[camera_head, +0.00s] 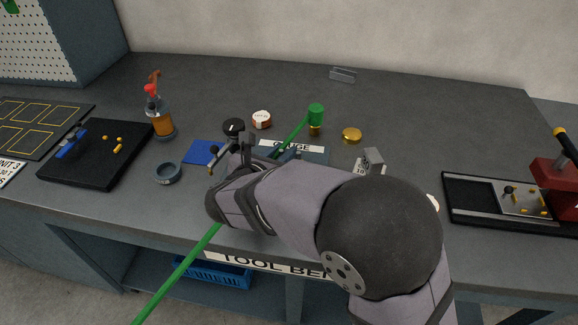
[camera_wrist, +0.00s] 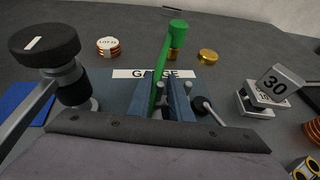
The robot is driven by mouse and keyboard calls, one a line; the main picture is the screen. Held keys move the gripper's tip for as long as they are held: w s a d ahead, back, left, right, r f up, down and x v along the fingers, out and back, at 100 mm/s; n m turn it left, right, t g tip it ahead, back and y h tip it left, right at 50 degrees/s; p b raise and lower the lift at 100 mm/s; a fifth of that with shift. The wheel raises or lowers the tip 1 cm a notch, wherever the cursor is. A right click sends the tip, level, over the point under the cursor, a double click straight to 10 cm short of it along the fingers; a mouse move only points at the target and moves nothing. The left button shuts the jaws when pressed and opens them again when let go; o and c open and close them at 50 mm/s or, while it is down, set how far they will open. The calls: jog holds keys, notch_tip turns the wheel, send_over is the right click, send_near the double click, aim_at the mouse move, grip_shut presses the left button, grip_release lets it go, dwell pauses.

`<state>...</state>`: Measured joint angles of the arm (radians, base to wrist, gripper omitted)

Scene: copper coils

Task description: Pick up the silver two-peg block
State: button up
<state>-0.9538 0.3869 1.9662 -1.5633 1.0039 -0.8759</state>
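My gripper (camera_wrist: 174,88) reaches over a blue-grey plate labelled GAUGE (camera_wrist: 122,86). In the wrist view its two blue-grey fingers stand close together, and small pale metal ends show near their tips. I cannot tell whether these belong to the silver two-peg block or whether anything is held. In the head view my own arm hides most of the gripper and the space below it.
A green-topped post (camera_head: 316,112), brass disc (camera_head: 352,135) and copper coil (camera_head: 262,119) stand behind the gripper. A long green bar (camera_head: 180,272) crosses it. A block marked 30 (camera_wrist: 278,84) is at right, a black-knobbed part (camera_wrist: 44,45) at left.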

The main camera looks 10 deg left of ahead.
jog(key=shift+x, duration=1.7)
jog(key=shift+c, duration=0.6)
grip_shut()
notch_tip(320, 180, up, 10)
jog(key=p, duration=0.1)
